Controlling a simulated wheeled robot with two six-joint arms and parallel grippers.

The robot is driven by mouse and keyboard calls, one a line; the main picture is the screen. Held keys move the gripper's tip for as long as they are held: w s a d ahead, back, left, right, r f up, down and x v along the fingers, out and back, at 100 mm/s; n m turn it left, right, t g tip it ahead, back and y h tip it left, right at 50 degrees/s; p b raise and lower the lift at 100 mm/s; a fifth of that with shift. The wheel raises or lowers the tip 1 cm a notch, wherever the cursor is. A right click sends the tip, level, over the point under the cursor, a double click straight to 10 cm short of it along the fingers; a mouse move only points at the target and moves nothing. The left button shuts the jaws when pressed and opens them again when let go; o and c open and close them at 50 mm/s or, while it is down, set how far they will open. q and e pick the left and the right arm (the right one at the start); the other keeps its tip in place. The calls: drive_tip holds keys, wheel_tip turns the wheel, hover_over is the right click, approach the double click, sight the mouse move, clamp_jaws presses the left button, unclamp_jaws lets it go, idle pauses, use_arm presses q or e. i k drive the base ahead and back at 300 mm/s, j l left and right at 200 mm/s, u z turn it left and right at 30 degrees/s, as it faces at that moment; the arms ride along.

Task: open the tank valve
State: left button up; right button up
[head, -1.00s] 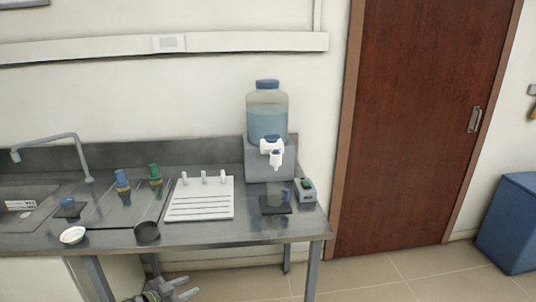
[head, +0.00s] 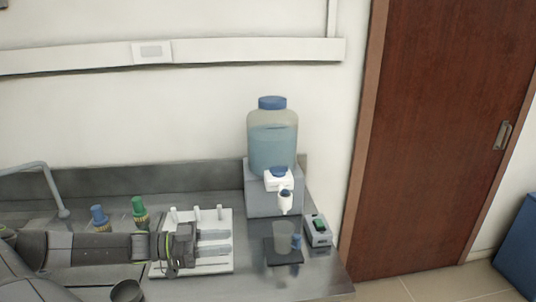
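The water tank (head: 272,141) is a clear container with a blue cap, partly filled with bluish water, on a grey block at the back of the steel counter. Its valve (head: 279,180) is a white spigot with a blue top, and its spout points down. A clear cup (head: 284,238) stands below the spout on a dark square pad (head: 283,257). My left gripper (head: 222,243) is over the white rack, left of the cup and apart from the valve. Its two fingers point right and are spread, with nothing visible between them. My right gripper is not visible.
A white rack with pegs (head: 219,266) lies under my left gripper. Green (head: 139,208) and blue (head: 98,214) fixtures and a faucet (head: 50,186) stand at left. A black bowl (head: 127,290) is in front.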

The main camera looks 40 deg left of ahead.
sight(276, 171)
drive_tip(key=i+j, duration=0.25)
drive_tip(key=j, duration=0.2)
drive_tip(key=i+j, duration=0.25)
drive_tip(key=j, duration=0.15)
drive_tip(key=i+j, duration=0.25)
drive_tip(key=j, duration=0.2)
